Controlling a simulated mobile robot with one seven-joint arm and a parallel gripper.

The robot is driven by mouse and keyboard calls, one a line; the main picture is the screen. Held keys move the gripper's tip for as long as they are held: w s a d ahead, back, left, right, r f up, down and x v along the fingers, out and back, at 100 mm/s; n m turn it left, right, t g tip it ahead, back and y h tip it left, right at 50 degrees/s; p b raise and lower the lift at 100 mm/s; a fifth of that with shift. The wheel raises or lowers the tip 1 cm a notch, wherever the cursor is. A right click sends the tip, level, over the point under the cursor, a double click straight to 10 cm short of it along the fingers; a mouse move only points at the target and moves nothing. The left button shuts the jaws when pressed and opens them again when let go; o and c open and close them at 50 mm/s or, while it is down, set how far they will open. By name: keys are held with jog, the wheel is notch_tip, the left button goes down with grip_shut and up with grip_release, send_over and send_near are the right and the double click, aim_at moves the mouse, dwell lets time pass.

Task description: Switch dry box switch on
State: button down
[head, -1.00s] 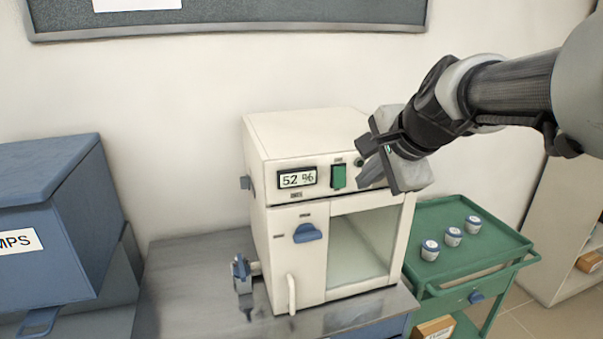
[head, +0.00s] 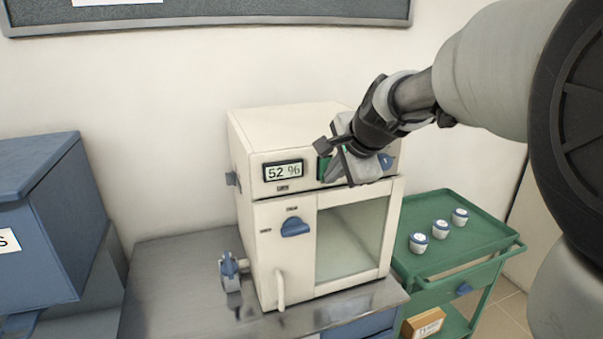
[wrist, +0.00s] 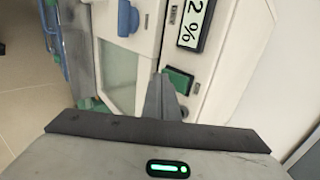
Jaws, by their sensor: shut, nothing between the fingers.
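The dry box (head: 290,120) is a cream cabinet with a glass door on a metal bench. Its display (head: 283,171) reads 52 %. The green switch (head: 323,168) is right of the display and mostly hidden behind my gripper in the head view. It shows clearly in the wrist view (wrist: 178,81). My gripper (head: 335,180) is shut and empty, with its fingertips in front of the panel at the switch. In the wrist view the fingertips (wrist: 160,84) appear right beside the switch's edge. I cannot tell whether they touch it.
A blue knob (head: 295,227) and a door handle (head: 280,290) are on the dry box front. A green trolley (head: 480,220) with several small jars stands at right. A blue cabinet (head: 45,220) is at left. Bare bench (head: 165,290) lies left of the box.

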jog(key=shift+w+f+b, duration=0.1)
jog(key=shift+w+b, duration=0.1)
jog(key=shift+b, duration=0.85)
jog(key=shift+r+p, duration=0.75)
jog(key=shift+r, duration=0.15)
jog(key=shift+s, duration=0.1)
